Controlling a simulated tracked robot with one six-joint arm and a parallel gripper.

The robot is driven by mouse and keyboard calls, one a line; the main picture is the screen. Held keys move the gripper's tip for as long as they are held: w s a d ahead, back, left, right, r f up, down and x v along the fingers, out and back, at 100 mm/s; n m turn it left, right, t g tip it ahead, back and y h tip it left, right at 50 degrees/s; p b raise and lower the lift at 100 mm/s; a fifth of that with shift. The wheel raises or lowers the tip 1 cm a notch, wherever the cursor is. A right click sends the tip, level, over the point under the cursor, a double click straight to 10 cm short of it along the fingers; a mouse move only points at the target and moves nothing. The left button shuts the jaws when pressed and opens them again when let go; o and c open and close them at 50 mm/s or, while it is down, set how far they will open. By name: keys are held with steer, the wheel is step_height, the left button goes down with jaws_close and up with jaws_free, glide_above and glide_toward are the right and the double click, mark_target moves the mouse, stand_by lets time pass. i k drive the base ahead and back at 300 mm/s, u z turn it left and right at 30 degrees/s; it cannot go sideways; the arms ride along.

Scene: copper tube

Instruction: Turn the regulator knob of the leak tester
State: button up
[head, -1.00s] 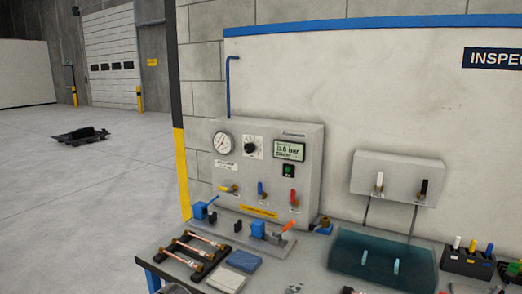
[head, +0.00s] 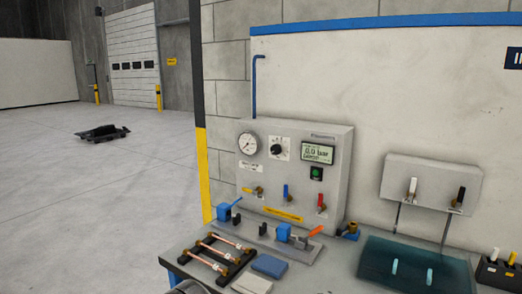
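The leak tester (head: 331,187) is a light grey box on the bench against the wall. Its regulator knob (head: 278,149) is small, round and black, on a white scale plate between the round gauge (head: 248,145) and the lit green display (head: 318,153). The display text is too blurred to read surely. A green button (head: 316,173) sits below the display. Valves with yellow, blue and red levers line the lower front. My gripper is not in view, and nothing touches the knob.
A clamp fixture with a blue block (head: 283,232) and orange handle stands before the tester. A black rack (head: 205,257) holds copper tubes at front left. A teal see-through tray (head: 374,262) is at right. Floor to the left is open, with a low black cart (head: 103,134).

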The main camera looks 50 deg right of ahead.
mark_target(276, 148)
steer(key=i, duration=0.85)
steer(key=z, duration=0.05)
